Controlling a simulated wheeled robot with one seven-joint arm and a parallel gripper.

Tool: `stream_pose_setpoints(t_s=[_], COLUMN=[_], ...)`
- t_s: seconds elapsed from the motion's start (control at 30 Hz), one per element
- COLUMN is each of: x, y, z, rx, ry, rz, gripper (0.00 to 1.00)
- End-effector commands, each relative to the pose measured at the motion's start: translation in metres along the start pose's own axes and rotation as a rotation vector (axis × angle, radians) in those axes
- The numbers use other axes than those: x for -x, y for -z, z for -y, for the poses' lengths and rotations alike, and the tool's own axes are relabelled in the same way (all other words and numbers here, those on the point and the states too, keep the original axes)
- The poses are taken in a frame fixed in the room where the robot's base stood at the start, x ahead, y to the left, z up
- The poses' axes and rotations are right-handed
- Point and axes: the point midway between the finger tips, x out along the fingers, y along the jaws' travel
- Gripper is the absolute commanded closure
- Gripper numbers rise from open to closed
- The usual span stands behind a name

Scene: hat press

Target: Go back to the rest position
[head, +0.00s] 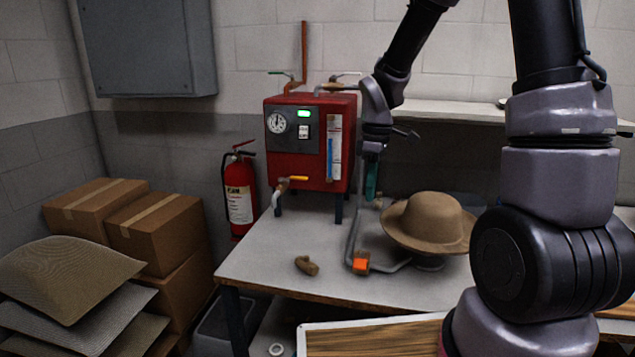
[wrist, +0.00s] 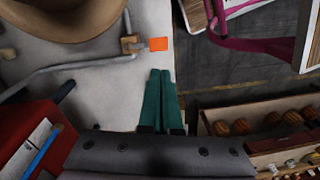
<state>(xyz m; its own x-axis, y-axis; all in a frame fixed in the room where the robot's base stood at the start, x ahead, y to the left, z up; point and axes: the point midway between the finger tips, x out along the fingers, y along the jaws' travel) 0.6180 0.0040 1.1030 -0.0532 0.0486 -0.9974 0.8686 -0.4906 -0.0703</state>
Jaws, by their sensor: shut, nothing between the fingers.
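My gripper (head: 371,182) hangs over the table between the red boiler and the hat, with its fingers pointing down. In the wrist view its two green fingers (wrist: 160,98) lie side by side, shut and empty. A brown felt hat (head: 428,220) sits on a stand to the right of my gripper; its brim shows at upper left in the wrist view (wrist: 60,18). A bent grey pipe (head: 352,232) with an orange piece (head: 360,265) at its near corner lies in front of the hat. The orange piece also shows just beyond my fingertips in the wrist view (wrist: 158,44).
The red boiler (head: 310,145) stands at the table's back left, its green display lit. A small brown piece (head: 306,265) lies on the table (head: 262,262). A fire extinguisher (head: 239,190), cardboard boxes (head: 155,225) and stacked sheets (head: 65,280) stand left. The table's front left is mostly clear.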

Motion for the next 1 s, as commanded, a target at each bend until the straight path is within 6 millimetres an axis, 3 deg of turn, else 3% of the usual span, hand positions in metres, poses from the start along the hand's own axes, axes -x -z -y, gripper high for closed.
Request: stream_pose_setpoints(t_s=[0.03, 0.2, 0.5, 0.7, 1.0], x=[0.022, 0.085, 0.171, 0.205, 0.219], y=[-0.006, -0.031, -0.079, -0.108, -0.123], z=[0.002, 0.015, 0.060, 0.093, 0.115], rx=[-0.075, -0.381, -0.897, -1.176, -1.338], ry=[-0.038, -0.130, -0.197, -0.165, -0.110], rz=[-0.026, -0.132, -0.406, -0.603, -0.726], gripper=[1.00, 1.00, 1.00, 1.00, 1.00])
